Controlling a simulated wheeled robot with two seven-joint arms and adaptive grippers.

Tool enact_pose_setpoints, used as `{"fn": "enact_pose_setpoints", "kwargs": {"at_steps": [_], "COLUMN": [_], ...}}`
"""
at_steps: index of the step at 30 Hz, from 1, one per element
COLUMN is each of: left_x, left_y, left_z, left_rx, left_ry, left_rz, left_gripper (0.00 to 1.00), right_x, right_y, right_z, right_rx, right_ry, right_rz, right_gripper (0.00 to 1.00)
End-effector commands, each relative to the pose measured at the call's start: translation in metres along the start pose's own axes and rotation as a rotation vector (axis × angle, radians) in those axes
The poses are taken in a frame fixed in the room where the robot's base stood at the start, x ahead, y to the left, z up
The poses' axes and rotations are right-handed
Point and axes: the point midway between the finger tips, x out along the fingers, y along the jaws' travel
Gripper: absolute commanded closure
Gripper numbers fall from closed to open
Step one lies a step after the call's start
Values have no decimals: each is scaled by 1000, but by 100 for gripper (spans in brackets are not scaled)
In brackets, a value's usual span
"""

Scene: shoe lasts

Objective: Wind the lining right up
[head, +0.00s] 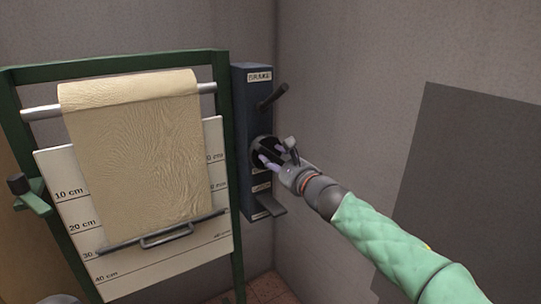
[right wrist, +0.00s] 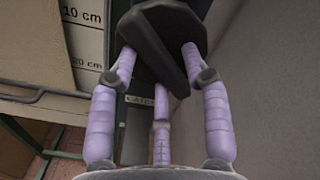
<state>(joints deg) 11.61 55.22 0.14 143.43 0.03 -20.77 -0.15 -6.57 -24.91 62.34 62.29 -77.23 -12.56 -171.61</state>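The beige, wrinkled lining (head: 135,150) hangs over a pale roller (head: 42,112) on a green frame (head: 120,62). Its lower edge has a dark bar with a handle (head: 165,237), near the 30 cm line of the white scale board (head: 70,235). My right gripper (head: 276,152) is at the dial. In the right wrist view, its purple fingers stand apart around a black pointed handle (right wrist: 155,48); firm contact is unclear. My left gripper is not visible.
A dark grey panel (head: 465,185) is on the right wall. Bare wall (head: 340,90) lies between the control box and the panel. Tiled floor shows below.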

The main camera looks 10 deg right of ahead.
Motion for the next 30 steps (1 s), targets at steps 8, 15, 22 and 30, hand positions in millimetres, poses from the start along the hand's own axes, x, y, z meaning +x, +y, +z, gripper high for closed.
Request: {"fn": "enact_pose_setpoints", "kwargs": {"at_steps": [8,15,22,30], "left_x": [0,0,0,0], "left_y": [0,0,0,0], "left_z": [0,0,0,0], "left_rx": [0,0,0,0], "left_ry": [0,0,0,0], "left_rz": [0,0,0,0], "left_gripper": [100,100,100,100], "right_x": [-1,-5,-6,-6], "right_y": [-4,-4,-4,-6], "right_z": [0,0,1,1], "right_rx": [-1,0,0,0], "right_ry": [1,1,0,-1], "right_rz": [-7,-7,-7,-10], "right_gripper": [53,53,53,100]}}
